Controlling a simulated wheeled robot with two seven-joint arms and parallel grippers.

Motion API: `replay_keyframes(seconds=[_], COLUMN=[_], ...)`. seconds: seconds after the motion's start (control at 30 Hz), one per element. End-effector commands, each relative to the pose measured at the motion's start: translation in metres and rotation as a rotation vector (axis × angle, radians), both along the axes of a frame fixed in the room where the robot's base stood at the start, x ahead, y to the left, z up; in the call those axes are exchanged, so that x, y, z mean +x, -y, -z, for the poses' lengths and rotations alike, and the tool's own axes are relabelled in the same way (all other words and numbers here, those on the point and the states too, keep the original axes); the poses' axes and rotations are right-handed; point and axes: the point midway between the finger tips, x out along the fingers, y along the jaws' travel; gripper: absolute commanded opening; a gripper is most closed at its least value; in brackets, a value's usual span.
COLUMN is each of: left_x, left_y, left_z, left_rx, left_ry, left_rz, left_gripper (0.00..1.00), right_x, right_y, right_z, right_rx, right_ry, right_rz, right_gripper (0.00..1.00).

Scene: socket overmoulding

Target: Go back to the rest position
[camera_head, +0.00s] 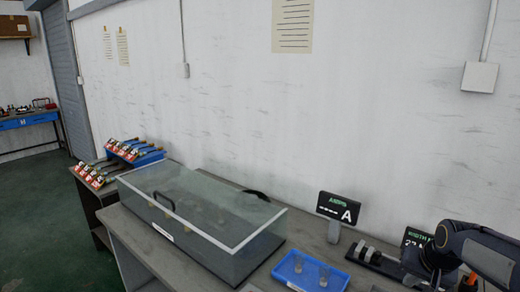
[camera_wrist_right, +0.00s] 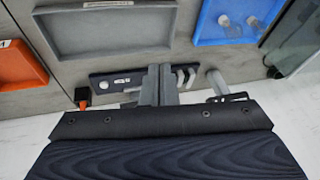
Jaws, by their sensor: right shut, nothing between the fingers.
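My right arm (camera_head: 480,250) comes in at the lower right of the head view, over the right end of the workbench. Its fingertips cannot be made out there. In the right wrist view, my right gripper (camera_wrist_right: 160,76) is shut, with its two fingers together and nothing between them. It is over the bench beside a dark fixture plate (camera_wrist_right: 118,82) with pale upright pieces. My left gripper is not in view.
A glass-topped case (camera_head: 185,225) fills the bench's left part. A blue tray (camera_head: 283,274) with clear cups, a display marked A (camera_head: 338,208) and a block fixture (camera_head: 372,257) stand nearer my arm. A grey tray (camera_wrist_right: 62,50) and an orange tray (camera_wrist_right: 20,78) show in the wrist view.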

Motion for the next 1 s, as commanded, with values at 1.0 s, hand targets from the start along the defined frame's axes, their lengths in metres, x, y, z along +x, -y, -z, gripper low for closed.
replay_keyframes(seconds=[1.0], left_x=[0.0], left_y=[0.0], left_z=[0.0], left_rx=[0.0], left_ry=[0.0], left_rz=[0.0], left_gripper=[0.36], right_x=[-0.244], right_y=[-0.178], right_z=[-0.004], right_rx=[0.14], right_ry=[0.151], right_rz=[-0.431], right_gripper=[0.0])
